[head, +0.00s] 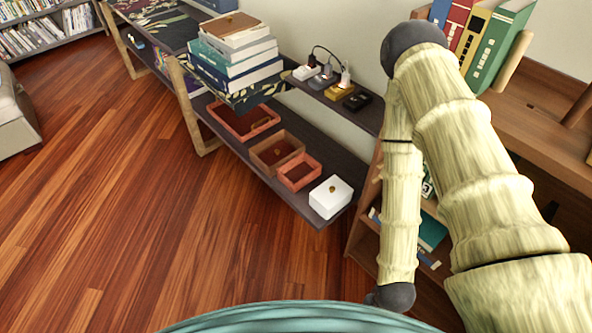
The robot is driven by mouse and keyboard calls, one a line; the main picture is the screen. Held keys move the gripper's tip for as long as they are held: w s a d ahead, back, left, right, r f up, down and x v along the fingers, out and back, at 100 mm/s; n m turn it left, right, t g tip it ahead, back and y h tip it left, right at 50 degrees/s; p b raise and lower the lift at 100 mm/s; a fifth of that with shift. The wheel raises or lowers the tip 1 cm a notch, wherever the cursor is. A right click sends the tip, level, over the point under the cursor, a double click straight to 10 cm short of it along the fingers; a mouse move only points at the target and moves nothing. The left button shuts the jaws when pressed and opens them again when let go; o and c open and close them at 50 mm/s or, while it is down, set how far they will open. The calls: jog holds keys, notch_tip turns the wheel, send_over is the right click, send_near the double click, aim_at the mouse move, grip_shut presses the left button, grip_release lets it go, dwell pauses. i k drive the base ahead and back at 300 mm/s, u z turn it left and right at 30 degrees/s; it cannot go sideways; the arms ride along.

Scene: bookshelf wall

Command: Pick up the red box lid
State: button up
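A small red open box (299,174) sits on the low dark shelf. A larger red open box (238,118) lies farther along the same shelf, with a small knob-like spot showing inside it. I cannot tell for sure which piece is the red box lid. A brown lid-like piece with a round knob (230,27) lies on top of a book stack. My arm rises at the right and bends down to a dark rounded joint near the bottom edge. No fingers of my gripper show, so what it holds is hidden.
A brown box (277,152) and a white box with a knob (331,197) flank the small red box. Books (235,60) are stacked above; chargers (330,78) sit on the upper shelf. A wooden bookcase (545,110) stands right. The wood floor (120,210) at left is clear.

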aim_at(281, 149)
jog(key=u, duration=2.15)
jog(key=k, duration=0.6)
jog(key=z, duration=1.55)
jog(key=i, duration=1.7)
